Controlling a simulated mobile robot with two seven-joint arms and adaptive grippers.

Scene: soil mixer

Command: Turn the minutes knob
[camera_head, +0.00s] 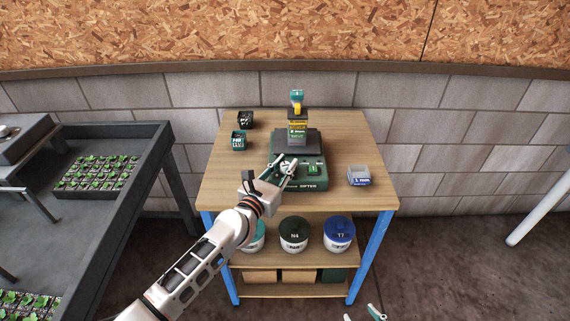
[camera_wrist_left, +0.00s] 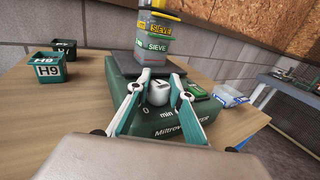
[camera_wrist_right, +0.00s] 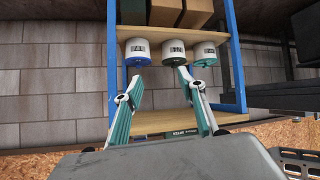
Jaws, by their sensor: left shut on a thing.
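The minutes knob (camera_wrist_left: 158,93) is a pale round dial on the front of the dark green sifter machine (camera_head: 313,184), with "min" and "0" printed below it. My left gripper (camera_wrist_left: 158,87) has a finger on each side of the knob and is shut on it. In the head view my left gripper (camera_head: 288,168) reaches over the machine's front left and mostly hides the knob. My right gripper (camera_wrist_right: 158,76) is open and empty, with its fingers wide apart. In the head view only its tips (camera_head: 372,313) show at the bottom edge.
A stack of sieves (camera_head: 298,118) stands on the machine. A green button (camera_head: 314,169) is right of the knob. Small dark pots (camera_head: 239,143) stand left on the wooden table (camera_head: 224,180), a clear box (camera_head: 359,177) right. Lidded tubs (camera_head: 294,236) fill the shelf below.

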